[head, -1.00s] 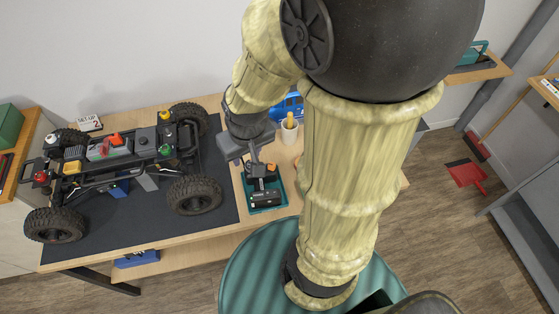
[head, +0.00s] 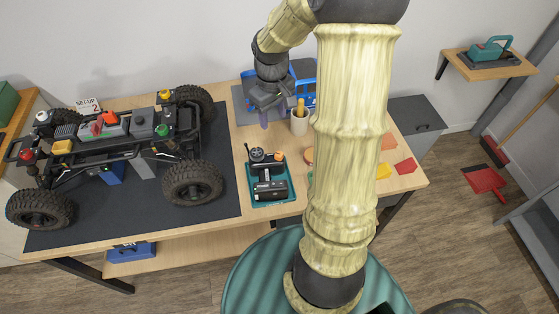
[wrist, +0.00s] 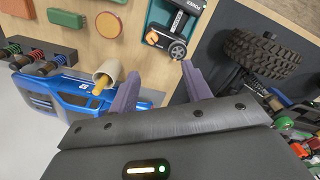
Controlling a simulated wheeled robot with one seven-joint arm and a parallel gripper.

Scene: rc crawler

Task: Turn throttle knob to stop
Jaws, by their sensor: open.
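A black handheld transmitter (head: 270,188) sits in a teal tray (head: 288,197) on the table, right of the dark mat. It has an orange part (head: 279,156) and a round black wheel (head: 256,153); I cannot tell for sure which is the throttle knob, nor its setting. In the wrist view the transmitter (wrist: 183,18) is at the top, with the orange part (wrist: 151,38) and wheel (wrist: 177,50) facing me. My gripper (head: 264,122) is behind the transmitter, above the table and apart from it. Its purple fingers (wrist: 160,88) are spread and empty.
A crawler chassis (head: 115,140) stands on the mat at left. A blue truck body (head: 303,77) and a beige cup (head: 299,124) with a yellow-handled tool stand close to my gripper. Coloured pieces (head: 405,166) lie at right.

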